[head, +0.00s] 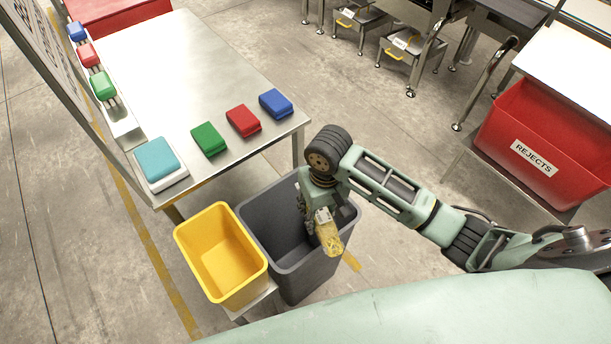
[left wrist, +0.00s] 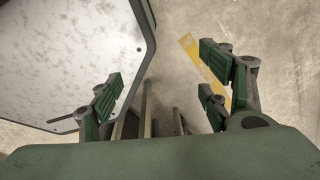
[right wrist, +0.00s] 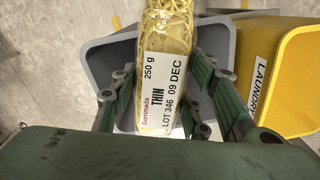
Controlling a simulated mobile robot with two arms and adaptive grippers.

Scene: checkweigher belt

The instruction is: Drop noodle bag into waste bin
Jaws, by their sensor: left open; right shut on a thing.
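The noodle bag (head: 328,236) is a clear bag of yellow noodles with a white label. My right gripper (head: 318,212) is shut on it and holds it over the grey waste bin (head: 262,222). In the right wrist view the bag (right wrist: 167,65) sits between the fingers of the right gripper (right wrist: 168,105), its label reading "THIN" and "250 g". The grey bin's rim (right wrist: 105,50) shows behind the bag. My left gripper (left wrist: 165,90) is open and empty in the left wrist view; the head view does not show it.
A yellow bin (head: 220,255) stands directly left of the grey bin; in the right wrist view its side reads "LAUNDRY". A metal table (head: 200,75) with several coloured blocks stands behind. A red REJECTS bin (head: 540,140) is at the right.

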